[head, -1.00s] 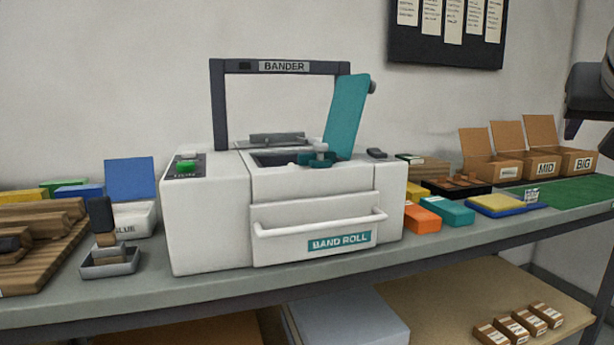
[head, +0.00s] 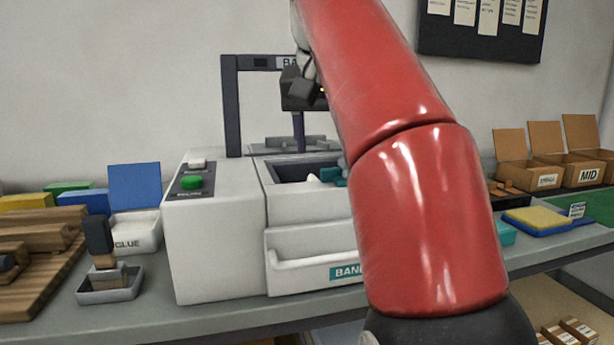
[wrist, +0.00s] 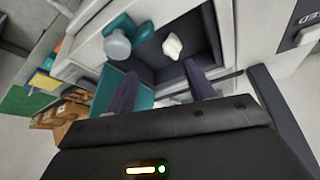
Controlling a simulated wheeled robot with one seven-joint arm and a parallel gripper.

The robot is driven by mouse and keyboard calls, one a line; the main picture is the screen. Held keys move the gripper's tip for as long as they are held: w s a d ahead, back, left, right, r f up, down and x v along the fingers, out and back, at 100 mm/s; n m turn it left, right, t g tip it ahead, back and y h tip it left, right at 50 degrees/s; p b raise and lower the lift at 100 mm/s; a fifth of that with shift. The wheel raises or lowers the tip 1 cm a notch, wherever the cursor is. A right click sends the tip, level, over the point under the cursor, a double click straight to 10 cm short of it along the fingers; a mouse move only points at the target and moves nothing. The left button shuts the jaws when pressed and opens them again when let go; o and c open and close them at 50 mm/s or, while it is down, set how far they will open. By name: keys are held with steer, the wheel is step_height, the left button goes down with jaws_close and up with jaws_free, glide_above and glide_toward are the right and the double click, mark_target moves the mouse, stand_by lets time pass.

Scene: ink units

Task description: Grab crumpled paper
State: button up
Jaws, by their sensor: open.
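The crumpled paper (wrist: 173,46) is a small white lump inside the dark recess in the top of the bander. It shows in the head view as a small pale shape (head: 313,178) at the recess, partly cut off by the rim. My gripper (wrist: 160,92) is open and empty in the wrist view, its two dark fingers apart, with the paper beyond the fingertips. In the head view my gripper (head: 299,148) is above and behind the recess. The bander (head: 215,240) is a white machine with a dark frame; my red arm hides its right part.
In the wrist view, a teal part with a round grey knob (wrist: 118,46) stands beside the paper. The bander's dark upright (head: 232,105) rises behind the recess. A glue box (head: 135,222) and a stamp in a tray (head: 110,290) stand left of the machine.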

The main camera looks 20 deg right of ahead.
mark_target(311, 178)
steer(key=shift+w+a+f+n+y, duration=0.15)
steer(key=shift+w+a+f, duration=0.1)
steer(key=shift+a+f, duration=0.3)
steer(key=shift+w+a+f+n+y, duration=0.15)
steer(key=shift+w+a+f, duration=0.15)
steer(key=shift+f, duration=0.35)
steer(key=shift+b+x, duration=0.8)
steer(key=shift+x, duration=2.3)
steer(key=shift+w+d+r, duration=0.1)
steer(key=shift+w, duration=0.1)
steer(key=c, duration=1)
